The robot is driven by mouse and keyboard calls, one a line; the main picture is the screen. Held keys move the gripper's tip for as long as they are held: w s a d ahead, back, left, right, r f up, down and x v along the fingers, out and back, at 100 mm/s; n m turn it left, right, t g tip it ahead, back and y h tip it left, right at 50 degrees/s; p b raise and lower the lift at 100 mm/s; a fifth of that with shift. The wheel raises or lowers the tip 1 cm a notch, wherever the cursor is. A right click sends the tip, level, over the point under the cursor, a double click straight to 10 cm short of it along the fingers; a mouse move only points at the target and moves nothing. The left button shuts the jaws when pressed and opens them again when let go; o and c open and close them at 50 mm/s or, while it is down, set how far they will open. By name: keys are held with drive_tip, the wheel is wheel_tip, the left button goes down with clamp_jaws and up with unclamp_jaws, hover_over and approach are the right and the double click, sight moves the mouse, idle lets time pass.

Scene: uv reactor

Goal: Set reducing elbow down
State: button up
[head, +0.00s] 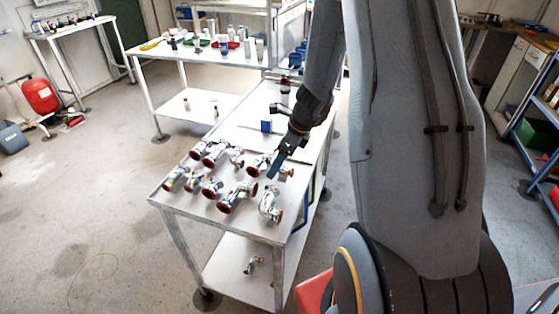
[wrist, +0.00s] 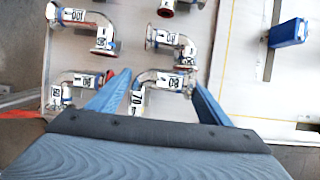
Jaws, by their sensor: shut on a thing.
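My gripper (head: 272,176) is over the right side of the metal table, its blue fingers pointing down. In the wrist view my gripper (wrist: 163,80) is shut on a shiny reducing elbow (wrist: 160,82) with labels reading 80 and 70. The elbow lies between the two fingers, its bend towards the left finger. In the head view the held elbow (head: 287,172) is partly hidden by the gripper. It is at or just above the tabletop; I cannot tell whether it touches.
Other elbows stand close by: one marked 90 (wrist: 85,80) to the left, one marked 80 (wrist: 168,38) just beyond, one marked 100 (wrist: 80,17) further off. Several more fittings fill the table's left part.

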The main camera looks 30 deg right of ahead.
drive_tip(key=shift+f+b, duration=0.4)
drive_tip(key=shift+f, duration=0.1)
drive_tip(key=o, duration=1.3)
drive_tip(key=shift+r, duration=0.1)
drive_tip(key=shift+r+p, duration=0.25)
drive_tip(key=shift+p, duration=0.05)
drive_tip(key=b+v, duration=0.1)
drive_tip(key=v, duration=1.1)
drive_tip(key=s+a+n+h, duration=0.1)
drive_tip(key=s+a+n, duration=0.6)
drive_tip(key=n, duration=0.6)
drive_tip(key=s+a+n+g+h, duration=0.1)
drive_tip(key=s+a+n, duration=0.5)
drive_tip(key=n, duration=0.8)
drive_tip(key=shift+s+a+r+g+h, duration=0.2)
drive_tip(key=shift+s+a+g+h, duration=0.15)
drive_tip(key=shift+a+h, duration=0.25)
